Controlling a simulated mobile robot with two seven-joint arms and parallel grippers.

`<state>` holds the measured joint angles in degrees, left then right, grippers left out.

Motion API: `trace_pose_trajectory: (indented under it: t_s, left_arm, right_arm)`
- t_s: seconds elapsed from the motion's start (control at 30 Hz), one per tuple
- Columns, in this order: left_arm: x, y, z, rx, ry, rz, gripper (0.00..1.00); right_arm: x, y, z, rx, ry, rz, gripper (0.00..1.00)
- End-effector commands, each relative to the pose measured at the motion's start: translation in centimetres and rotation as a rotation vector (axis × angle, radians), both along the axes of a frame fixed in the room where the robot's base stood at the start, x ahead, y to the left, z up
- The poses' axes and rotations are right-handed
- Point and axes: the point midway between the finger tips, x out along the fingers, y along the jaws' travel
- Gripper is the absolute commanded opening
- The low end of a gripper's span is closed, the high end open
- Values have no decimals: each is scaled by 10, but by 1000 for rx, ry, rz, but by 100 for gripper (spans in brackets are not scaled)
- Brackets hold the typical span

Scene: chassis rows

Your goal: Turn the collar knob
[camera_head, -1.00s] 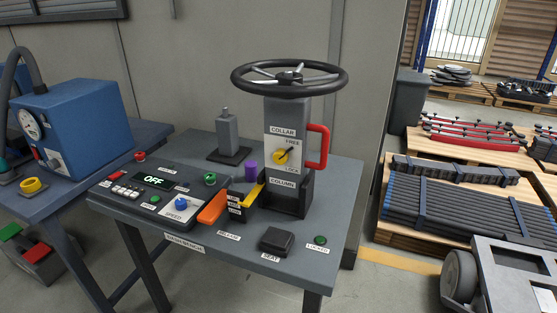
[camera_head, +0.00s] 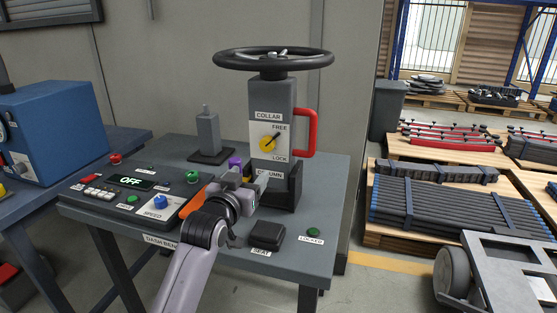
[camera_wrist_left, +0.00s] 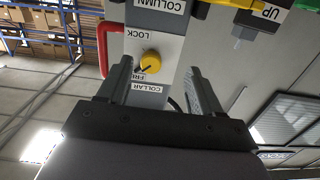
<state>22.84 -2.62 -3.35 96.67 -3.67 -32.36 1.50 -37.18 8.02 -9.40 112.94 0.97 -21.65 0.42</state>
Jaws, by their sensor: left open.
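The yellow collar knob (camera_head: 267,144) sits on the white plate of the upright column (camera_head: 285,100), between the words FREE and LOCK. Its dark pointer slants toward FREE. My left gripper (camera_head: 258,181) is open and empty, in front of the column's lower part, below the knob in the head view. In the left wrist view the knob (camera_wrist_left: 151,60) shows upside down between the two open fingers (camera_wrist_left: 158,72), apparently apart from them. The gripper hides part of the COLUMN label and the orange lever (camera_head: 198,197). My right gripper is out of view.
A red handle (camera_head: 312,133) stands out at the column's right side, and a black steering wheel (camera_head: 228,60) tops it. The control panel (camera_head: 80,200) reading OFF lies left. A black seat block (camera_head: 267,237) stands in front. Open space lies above the bench's front edge.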

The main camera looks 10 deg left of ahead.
Motion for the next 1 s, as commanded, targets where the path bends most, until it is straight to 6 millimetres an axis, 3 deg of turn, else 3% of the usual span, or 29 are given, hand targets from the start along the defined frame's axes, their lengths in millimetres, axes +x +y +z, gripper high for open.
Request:
trace_pose_trajectory:
  t_s: [0.1, 0.2, 1.0]
  left_arm:
    - [11, -1, 21, -9, -36, 3, 65]
    - [15, -1, 30, -12, -47, 4, 65]
    - [82, -4, 31, -13, -47, 4, 65]
  right_arm:
    - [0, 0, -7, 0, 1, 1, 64]
    - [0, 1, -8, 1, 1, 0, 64]
    - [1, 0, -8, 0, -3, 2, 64]
